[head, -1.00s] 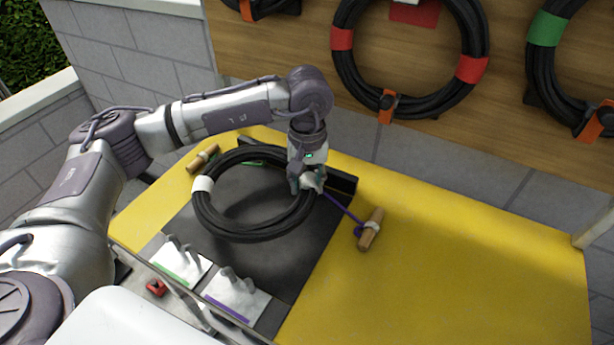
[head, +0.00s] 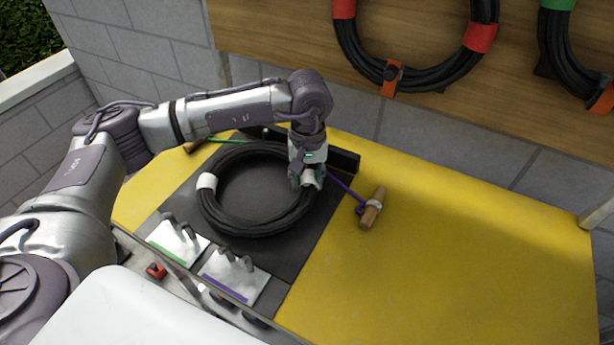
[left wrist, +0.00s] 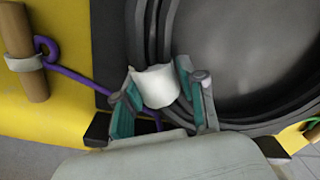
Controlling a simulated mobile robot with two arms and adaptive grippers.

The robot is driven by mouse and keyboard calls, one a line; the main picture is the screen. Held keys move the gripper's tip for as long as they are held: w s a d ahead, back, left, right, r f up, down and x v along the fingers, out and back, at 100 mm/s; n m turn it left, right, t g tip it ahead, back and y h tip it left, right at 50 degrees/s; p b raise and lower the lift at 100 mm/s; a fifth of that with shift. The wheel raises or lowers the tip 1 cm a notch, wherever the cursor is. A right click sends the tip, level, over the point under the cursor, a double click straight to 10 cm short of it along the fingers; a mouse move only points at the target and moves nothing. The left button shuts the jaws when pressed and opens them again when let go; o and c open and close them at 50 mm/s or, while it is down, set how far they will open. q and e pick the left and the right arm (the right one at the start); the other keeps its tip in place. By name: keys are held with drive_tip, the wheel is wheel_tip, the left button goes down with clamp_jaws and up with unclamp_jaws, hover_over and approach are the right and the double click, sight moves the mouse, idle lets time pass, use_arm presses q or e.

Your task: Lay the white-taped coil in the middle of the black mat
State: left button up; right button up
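The white-taped coil (head: 225,222) is a black cable ring over the black mat (head: 300,243), level and either on it or just above it; I cannot tell which. One white tape band (head: 206,181) shows on its left side. My left gripper (head: 309,180) is at the ring's right side. In the left wrist view, the gripper's teal fingers (left wrist: 157,97) stand on both sides of another white tape band (left wrist: 155,86) and are shut on the coil there. The mat also shows inside the ring (left wrist: 245,45). My right gripper is out of view.
A purple cord with a wooden toggle (head: 372,208) lies right of the mat; a green cord with a toggle (head: 193,146) is behind it. Two pegged plates (head: 178,240) (head: 234,275) are in front. A black bar edges the back. Red-taped (head: 480,38) and green-taped (head: 557,50) coils hang above.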

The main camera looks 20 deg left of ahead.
use_arm(q)
drive_tip(key=o, duration=0.5)
drive_tip(key=shift+r, duration=0.15)
drive_tip(key=shift+f, duration=0.2)
wheel_tip(320, 180, up, 12)
drive_tip(key=shift+d+r, duration=0.1)
drive_tip(key=shift+r, duration=0.05)
